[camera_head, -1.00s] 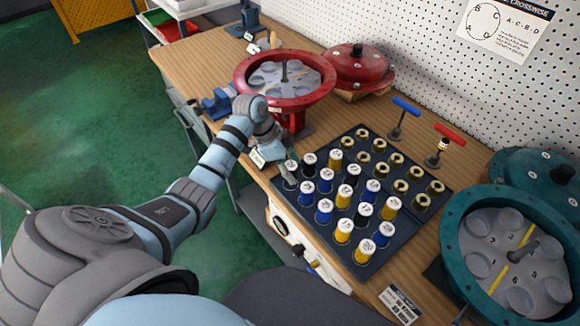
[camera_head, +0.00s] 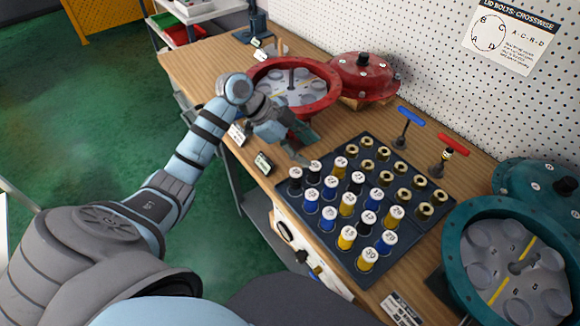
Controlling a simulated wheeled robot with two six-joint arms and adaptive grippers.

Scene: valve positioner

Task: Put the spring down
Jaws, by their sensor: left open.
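Several springs with numbered white caps, in black, blue and yellow, stand upright in rows on the left part of a dark tray (camera_head: 300,212). A black spring (camera_head: 295,182) stands in the tray's left corner, closest to my left gripper. My left gripper (camera_head: 303,151) is open and empty, just above and behind that corner spring, between the tray and the red housing. It looks apart from the springs, though its fingertips partly overlap the tray's back-left edge.
A red housing (camera_head: 333,103) and red lid (camera_head: 365,82) stand behind. A teal housing (camera_head: 460,270) is at right. Blue-handled (camera_head: 411,116) and red-handled (camera_head: 451,145) tools stand behind the tray. Brass nuts (camera_head: 403,195) fill the tray's right part.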

